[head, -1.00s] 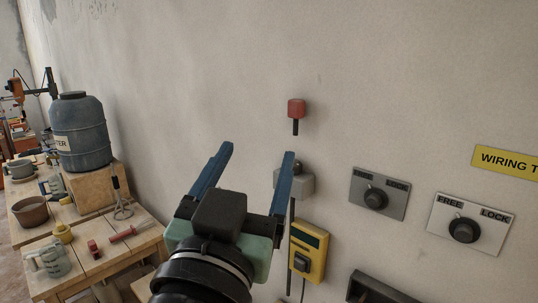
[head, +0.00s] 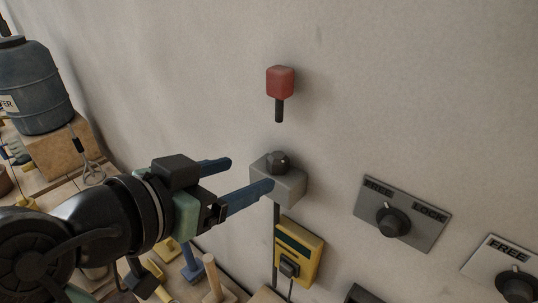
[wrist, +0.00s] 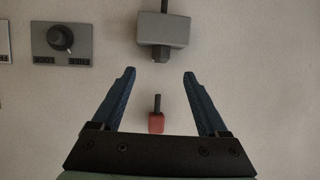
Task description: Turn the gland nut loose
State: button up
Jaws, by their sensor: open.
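The gland nut (head: 277,160) is a dark faceted nut on top of a small grey box (head: 291,188) on the wall. A dark cable runs down from the box. In the wrist view, which is upside down, the nut (wrist: 161,53) points at my gripper. My gripper (head: 249,174) has two blue fingers, spread open with nothing between them. In the head view the nearer fingertip overlaps the left side of the box; I cannot tell whether it touches. In the wrist view (wrist: 159,74) the fingertips lie on either side of the nut's line, short of it.
A red block (head: 280,81) on a dark stem is on the wall above the nut. A yellow device (head: 299,251) is below the box. A FREE/LOCK knob panel (head: 402,213) is to the right, with another at the edge. A bench with a blue barrel (head: 41,85) stands left.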

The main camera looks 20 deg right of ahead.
aim_at(274, 165)
jog(key=p+x, duration=0.1)
jog(key=x, duration=0.8)
jog(key=shift+a+p, duration=0.1)
jog(key=shift+p, duration=0.3)
grip_shut()
jog(key=shift+s+n+t+y, duration=0.15)
jog(key=shift+n+t+y, duration=0.25)
jog(key=shift+n+y, duration=0.1)
jog(key=shift+d+n+t+y, duration=0.2)
jog(key=shift+n+t+y, duration=0.6)
jog(key=shift+n, duration=0.2)
grip_release()
